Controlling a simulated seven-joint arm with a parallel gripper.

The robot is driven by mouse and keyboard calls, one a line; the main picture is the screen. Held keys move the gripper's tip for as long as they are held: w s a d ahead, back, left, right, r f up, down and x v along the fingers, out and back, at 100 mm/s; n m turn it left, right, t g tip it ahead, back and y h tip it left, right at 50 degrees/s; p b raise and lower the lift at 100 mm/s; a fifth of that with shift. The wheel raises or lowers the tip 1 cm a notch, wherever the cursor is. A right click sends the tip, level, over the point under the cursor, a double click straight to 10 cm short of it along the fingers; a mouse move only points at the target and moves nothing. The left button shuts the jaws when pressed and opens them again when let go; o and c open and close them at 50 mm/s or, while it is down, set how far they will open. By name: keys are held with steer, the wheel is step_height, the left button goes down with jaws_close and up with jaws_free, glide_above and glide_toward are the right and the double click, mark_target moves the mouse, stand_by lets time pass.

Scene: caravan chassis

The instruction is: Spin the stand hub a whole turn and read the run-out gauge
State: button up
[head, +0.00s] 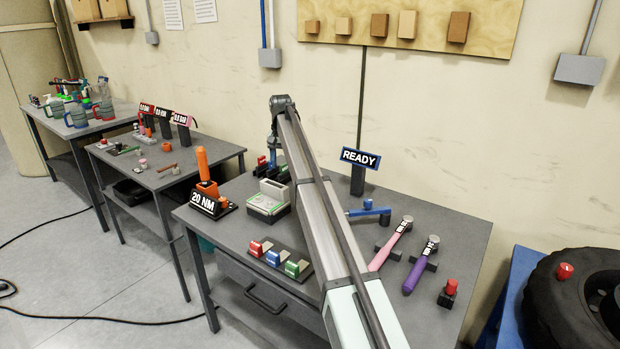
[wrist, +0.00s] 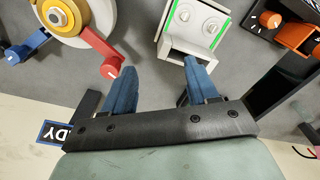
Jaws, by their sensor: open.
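The hub (wrist: 68,18), a round disc with gold and white rings, shows at the top left of the wrist view, cut by the frame edge. A red arm with a red knob (wrist: 110,66) and a blue arm (wrist: 27,47) stick out from it. In the head view my arm hides the disc; the blue arm (head: 366,211) shows to its right. My gripper (wrist: 158,66) is open and empty, its blue fingers apart. The red knob is just left of the left finger, outside the gap. I cannot identify a run-out gauge or reading.
A white box with green edging (wrist: 194,24) lies close to the right finger. An orange tool with a "20 NM" sign (head: 209,204) stands left on the table. A "READY" sign (head: 360,158) stands at the back. Pink (head: 391,244) and purple (head: 420,266) handled tools lie right.

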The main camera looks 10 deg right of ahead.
steer(key=d+r+m, duration=0.3)
steer(key=d+r, duration=0.3)
steer(key=d, duration=0.4)
steer(key=shift+g, duration=0.3)
steer(key=f, duration=1.3)
steer(key=shift+w+a+f, duration=0.2)
steer(key=shift+f, duration=0.05)
jaws_close()
